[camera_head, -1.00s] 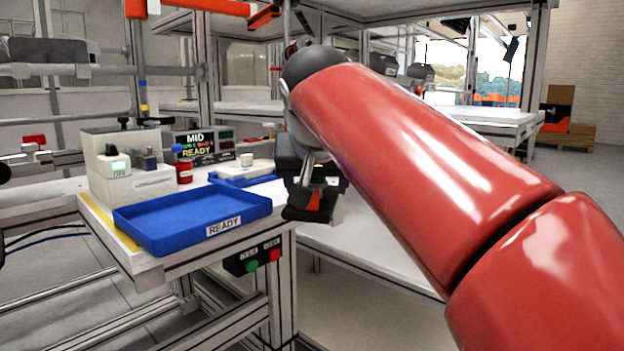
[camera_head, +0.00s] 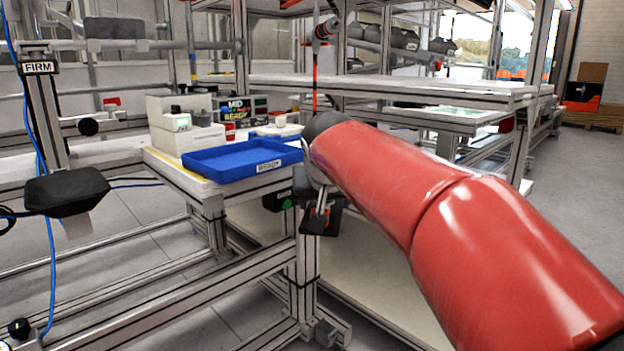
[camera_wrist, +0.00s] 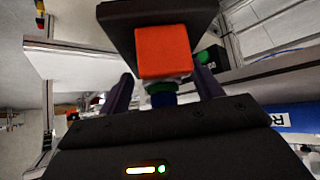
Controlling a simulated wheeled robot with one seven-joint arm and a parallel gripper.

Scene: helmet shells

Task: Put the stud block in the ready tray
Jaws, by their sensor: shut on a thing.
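My gripper (camera_head: 322,200) hangs in front of the bench's right corner, right of and below the tray in the head view. In the wrist view my gripper (camera_wrist: 165,85) has its two purple fingers closed about the stud block (camera_wrist: 163,52). The block shows an orange-red cube on a black plate, with a green and blue part between the fingers. In the head view the stud block (camera_head: 320,222) is a small dark and orange shape below the gripper. The blue ready tray (camera_head: 243,160) lies on the bench and looks empty. Its edge also shows in the wrist view (camera_wrist: 302,117).
Behind the tray stand a pale box unit (camera_head: 185,125), a MID READY sign (camera_head: 240,108) and a smaller blue tray (camera_head: 272,132). A black-headed fixture marked FIRM (camera_head: 40,68) stands at left. A green button box (camera_head: 277,200) hangs under the bench edge.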

